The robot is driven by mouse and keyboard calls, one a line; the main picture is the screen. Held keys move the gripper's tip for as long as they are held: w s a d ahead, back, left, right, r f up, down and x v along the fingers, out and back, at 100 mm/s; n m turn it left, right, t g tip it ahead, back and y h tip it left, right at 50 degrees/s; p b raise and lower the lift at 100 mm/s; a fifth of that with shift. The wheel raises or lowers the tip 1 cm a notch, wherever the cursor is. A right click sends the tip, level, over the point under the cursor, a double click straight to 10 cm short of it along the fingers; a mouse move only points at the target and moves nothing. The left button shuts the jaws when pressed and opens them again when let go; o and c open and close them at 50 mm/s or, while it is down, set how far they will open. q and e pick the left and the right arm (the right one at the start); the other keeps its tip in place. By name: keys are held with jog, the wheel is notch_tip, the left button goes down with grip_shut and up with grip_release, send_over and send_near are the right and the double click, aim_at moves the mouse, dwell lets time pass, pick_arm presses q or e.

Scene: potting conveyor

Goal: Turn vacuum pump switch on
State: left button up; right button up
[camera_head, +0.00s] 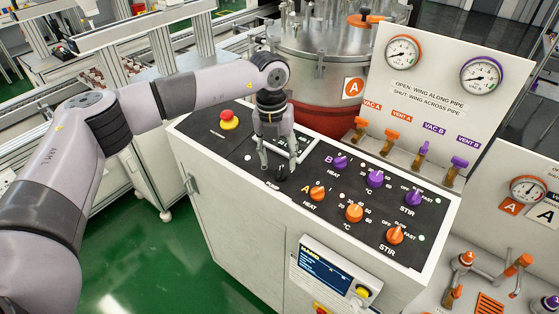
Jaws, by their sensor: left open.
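My left gripper (279,170) reaches down over the dark control panel (205,128) on top of the white cabinet. Its fingers are open. A small black knob (281,175) shows low between and just below the fingertips; I take it for the vacuum pump switch, but its label is largely hidden by the gripper. I cannot tell whether the fingers touch the knob, nor which way it points. My right gripper is not in view.
A red emergency button (229,121) is left of the gripper. Orange knobs (317,193) and purple knobs (340,161) are on the right. A steel vessel (318,60) stands behind. A gauge board (440,75) with valves rises at the back right.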

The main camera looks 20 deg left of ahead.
aim_at(279, 171)
pick_arm(q)
notch_tip(279, 171, down, 2)
jog(key=shift+s+d+f+p, duration=0.1)
jog(key=shift+s+f+p, duration=0.05)
jog(key=shift+p, duration=0.25)
jog(key=shift+f, duration=0.9)
jog(key=c, duration=1.2)
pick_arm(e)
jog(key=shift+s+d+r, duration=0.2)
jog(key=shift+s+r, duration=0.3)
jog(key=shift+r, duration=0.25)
